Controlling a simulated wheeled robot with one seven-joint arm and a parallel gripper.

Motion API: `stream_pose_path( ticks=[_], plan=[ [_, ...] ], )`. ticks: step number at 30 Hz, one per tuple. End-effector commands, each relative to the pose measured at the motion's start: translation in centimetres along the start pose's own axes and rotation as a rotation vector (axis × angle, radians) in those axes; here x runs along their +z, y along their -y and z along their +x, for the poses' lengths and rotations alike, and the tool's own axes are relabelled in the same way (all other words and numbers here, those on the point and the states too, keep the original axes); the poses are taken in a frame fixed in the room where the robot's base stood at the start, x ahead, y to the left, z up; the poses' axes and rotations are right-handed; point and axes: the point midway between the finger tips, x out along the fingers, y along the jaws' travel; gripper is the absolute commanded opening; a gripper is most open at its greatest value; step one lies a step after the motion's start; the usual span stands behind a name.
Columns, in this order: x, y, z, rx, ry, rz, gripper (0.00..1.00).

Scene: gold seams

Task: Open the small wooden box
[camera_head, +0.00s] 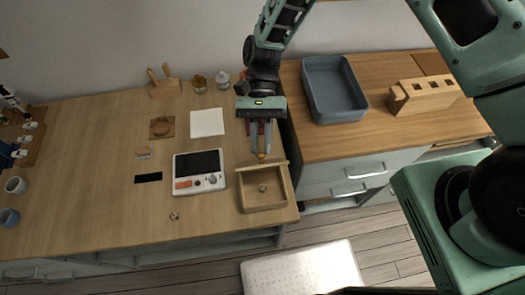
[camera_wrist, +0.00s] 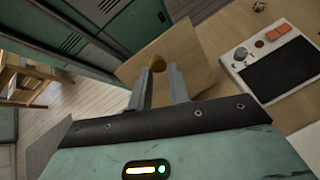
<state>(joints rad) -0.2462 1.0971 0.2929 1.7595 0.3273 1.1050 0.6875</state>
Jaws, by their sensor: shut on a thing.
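The small wooden box (camera_head: 243,203) stands at the right front of the wooden worktop in the head view. Its inside shows, with a small round brownish thing (camera_head: 262,188) on its floor. The lid (camera_head: 272,163) stands raised along the box's back edge, seen nearly edge-on. My gripper (camera_head: 261,153) comes down from behind the lid, its fingers shut on the lid's round knob (camera_head: 261,157). In the wrist view the lid (camera_wrist: 195,62) is a plain wooden panel, and the knob (camera_wrist: 157,61) shows at the fingertips (camera_wrist: 161,70). The panel hides the box's inside there.
A white device with a dark screen (camera_head: 199,163) lies just left of the box. A white sheet (camera_head: 207,122) lies behind it. A grey-blue tray (camera_head: 333,112) and a wooden block with holes (camera_head: 424,97) stand on the right counter.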

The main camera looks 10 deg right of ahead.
Motion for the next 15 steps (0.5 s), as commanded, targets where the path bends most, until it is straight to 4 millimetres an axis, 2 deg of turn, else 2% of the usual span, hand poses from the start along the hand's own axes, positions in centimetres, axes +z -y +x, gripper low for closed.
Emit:
stream_pose_path(
  ticks=[1, 7, 8, 12, 15],
  plan=[
    [-1.31, 0.69, -0.41, -0.020, -0.024, 0.001, 0.00],
    [-2.22, 1.24, -1.36, -0.019, -0.022, 0.001, 0.00],
    [-2.05, 1.20, -1.38, -0.018, -0.020, 0.001, 0.03],
    [-1.80, 1.11, -1.36, -0.015, -0.017, 0.000, 0.40],
    [-1.74, 1.07, -1.36, -0.014, -0.015, 0.000, 0.40]
  ],
)
